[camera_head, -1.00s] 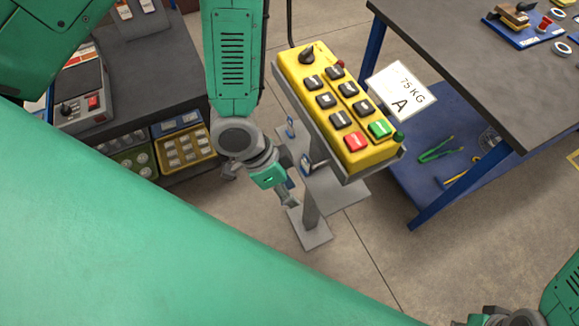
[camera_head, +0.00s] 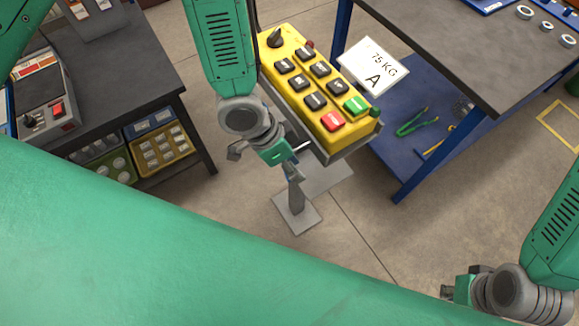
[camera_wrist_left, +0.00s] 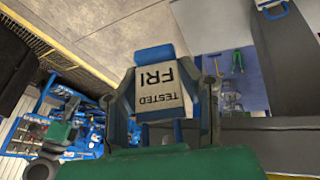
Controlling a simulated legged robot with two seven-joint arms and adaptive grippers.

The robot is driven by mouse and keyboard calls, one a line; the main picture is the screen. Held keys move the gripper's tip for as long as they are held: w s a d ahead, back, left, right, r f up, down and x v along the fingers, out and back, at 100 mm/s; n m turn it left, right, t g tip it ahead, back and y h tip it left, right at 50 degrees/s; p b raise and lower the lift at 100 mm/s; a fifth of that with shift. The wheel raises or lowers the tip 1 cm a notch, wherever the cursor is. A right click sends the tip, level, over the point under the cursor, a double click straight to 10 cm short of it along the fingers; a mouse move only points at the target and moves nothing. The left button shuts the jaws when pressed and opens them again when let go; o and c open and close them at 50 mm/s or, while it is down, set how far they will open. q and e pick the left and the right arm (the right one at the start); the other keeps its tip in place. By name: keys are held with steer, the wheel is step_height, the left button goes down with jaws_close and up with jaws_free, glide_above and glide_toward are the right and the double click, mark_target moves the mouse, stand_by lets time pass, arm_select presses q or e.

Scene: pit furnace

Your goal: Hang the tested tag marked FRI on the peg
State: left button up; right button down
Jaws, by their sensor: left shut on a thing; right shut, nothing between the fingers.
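The tag marked FRI (camera_wrist_left: 160,92) is white with blue ends and reads "TESTED FRI" upside down in the left wrist view. My left gripper (camera_wrist_left: 162,98) is shut on it, with a dark finger on each side. In the head view my left gripper (camera_head: 290,160) is beside the lower left side of the yellow control box, above its stand; the tag is mostly hidden there. I cannot clearly make out the peg. My right gripper (camera_head: 447,291) is shut and empty at the lower right, away from the box.
The yellow control box (camera_head: 318,85) on a grey stand (camera_head: 297,212) is close to my left gripper. A card marked "75 KG A" (camera_head: 374,68) is beside it. A blue-framed bench (camera_head: 470,50) stands right, a dark bench (camera_head: 120,60) left.

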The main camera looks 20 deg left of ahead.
arm_select(q)
steer(key=shift+w+d+f, duration=0.15)
steer(key=shift+w+d, duration=0.45)
steer(key=shift+w+d+f, duration=0.15)
steer(key=shift+w+d, duration=0.4)
steer(key=shift+d, duration=0.05)
arm_select(e)
steer(key=shift+d, duration=0.3)
arm_select(q)
steer(key=shift+a, duration=0.2)
arm_select(e)
steer(key=shift+a, duration=0.3)
arm_select(q)
steer(key=shift+d, duration=0.15)
arm_select(e)
steer(key=shift+d, duration=0.15)
arm_select(q)
steer(key=o, duration=1)
steer(key=shift+d, duration=0.1)
arm_select(e)
steer(key=shift+d, duration=0.1)
